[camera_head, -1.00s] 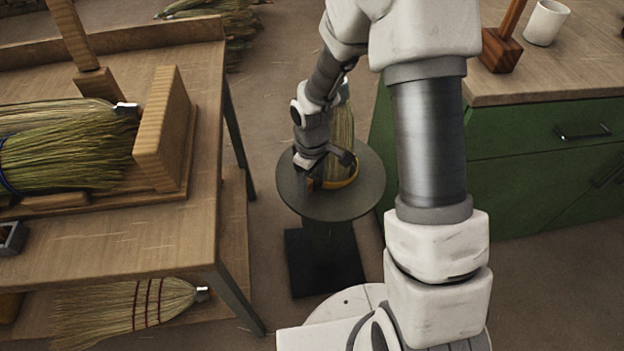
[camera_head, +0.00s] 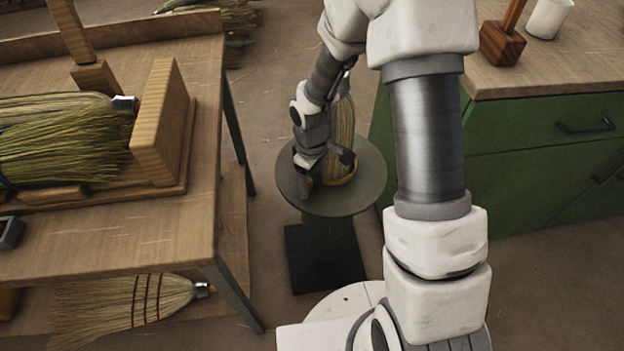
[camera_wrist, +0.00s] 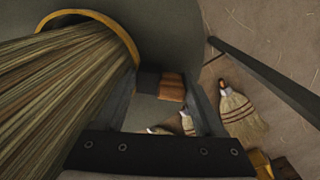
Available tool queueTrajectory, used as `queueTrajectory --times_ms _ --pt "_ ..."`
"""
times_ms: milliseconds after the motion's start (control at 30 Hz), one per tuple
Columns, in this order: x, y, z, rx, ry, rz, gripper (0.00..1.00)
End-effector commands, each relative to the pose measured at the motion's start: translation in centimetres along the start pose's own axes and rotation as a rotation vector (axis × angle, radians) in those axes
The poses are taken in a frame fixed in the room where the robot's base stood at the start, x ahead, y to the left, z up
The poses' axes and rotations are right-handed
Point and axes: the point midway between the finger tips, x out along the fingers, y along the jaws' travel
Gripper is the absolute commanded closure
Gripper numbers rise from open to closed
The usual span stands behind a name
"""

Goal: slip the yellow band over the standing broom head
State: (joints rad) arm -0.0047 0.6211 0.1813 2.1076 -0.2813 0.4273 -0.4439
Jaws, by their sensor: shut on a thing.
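The broom head (camera_head: 343,125) stands upright on a round dark stand (camera_head: 365,190), bristles down, partly hidden behind my arm. The yellow band (camera_head: 346,181) is around the bristles low down, close to the stand's top. In the wrist view the band (camera_wrist: 110,20) curves around the bristles (camera_wrist: 50,90) at their lower end. My gripper (camera_head: 312,180) is beside the broom head, low over the left of the stand. In the wrist view a brown block (camera_wrist: 172,87) beside the band sits between its fingers. Whether the band touches the stand all round is unclear.
A wooden bench (camera_head: 150,235) with bundled bristles (camera_head: 60,150) stands at left; a finished broom (camera_head: 140,300) lies on its lower shelf. A green cabinet (camera_head: 530,150) with a mallet (camera_head: 503,42) and white cup (camera_head: 548,18) stands at right. Floor shows between them.

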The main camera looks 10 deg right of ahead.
Motion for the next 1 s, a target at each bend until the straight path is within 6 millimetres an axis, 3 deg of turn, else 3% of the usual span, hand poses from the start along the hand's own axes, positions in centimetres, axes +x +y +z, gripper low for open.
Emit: queueTrajectory --times_ms 133,167,300,767,1000 --pt "0.0 0.0 0.0 0.001 0.000 0.000 0.86" --pt "0.0 0.0 0.0 0.001 0.000 0.000 0.24" --pt "0.0 0.0 0.0 0.001 0.000 0.000 0.00" --pt "-0.5 0.1 0.0 0.002 0.001 0.001 0.00" --pt "-4.9 0.1 0.0 0.003 0.003 0.003 0.00"
